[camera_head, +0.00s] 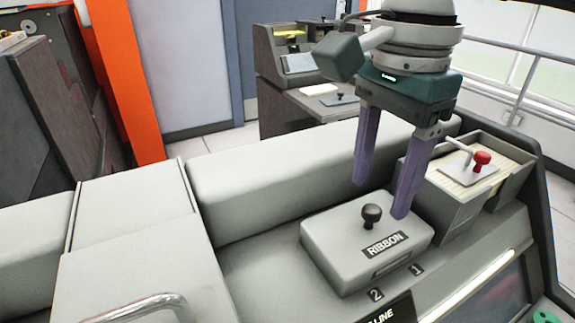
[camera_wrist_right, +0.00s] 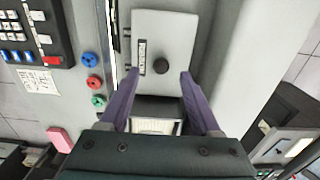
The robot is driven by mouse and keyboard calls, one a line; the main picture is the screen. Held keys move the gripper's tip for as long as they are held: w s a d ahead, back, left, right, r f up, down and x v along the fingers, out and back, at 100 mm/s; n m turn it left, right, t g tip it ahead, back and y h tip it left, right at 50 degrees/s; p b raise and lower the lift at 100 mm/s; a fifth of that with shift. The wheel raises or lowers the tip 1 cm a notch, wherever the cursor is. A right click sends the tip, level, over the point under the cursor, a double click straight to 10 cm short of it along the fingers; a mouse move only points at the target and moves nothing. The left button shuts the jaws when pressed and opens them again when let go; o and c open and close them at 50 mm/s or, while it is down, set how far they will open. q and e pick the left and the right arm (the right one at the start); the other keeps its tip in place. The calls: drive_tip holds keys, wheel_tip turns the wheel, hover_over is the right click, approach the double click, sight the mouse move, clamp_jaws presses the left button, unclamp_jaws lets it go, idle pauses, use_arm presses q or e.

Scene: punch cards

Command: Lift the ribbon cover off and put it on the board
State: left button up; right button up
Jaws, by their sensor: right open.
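The ribbon cover (camera_head: 335,235) is a light grey box lid with a "RIBBON" label and a black knob (camera_head: 371,213) on top. It sits on the grey machine and also shows in the right wrist view (camera_wrist_right: 182,32). My right gripper (camera_head: 380,200) is open and empty, fingers pointing down at the cover. In the wrist view, the knob (camera_wrist_right: 161,67) appears between the purple fingertips (camera_wrist_right: 160,74); contact is not clear. My left gripper is not in view. I cannot tell which surface is the board.
A card hopper (camera_head: 447,205) with a red-knobbed weight (camera_head: 481,158) stands close right of the cover. A long rounded grey housing (camera_head: 290,165) runs behind it. A desk (camera_head: 300,112) with small flat items stands further back. Coloured buttons (camera_wrist_right: 90,60) lie left in the wrist view.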

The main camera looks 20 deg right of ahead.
sight(373, 209)
wheel_tip(373, 209, down, 3)
drive_tip(key=shift+f, duration=0.15)
drive_tip(key=shift+c, duration=0.3)
clamp_jaws()
drive_tip(key=shift+w, duration=0.1)
idle(1.0)
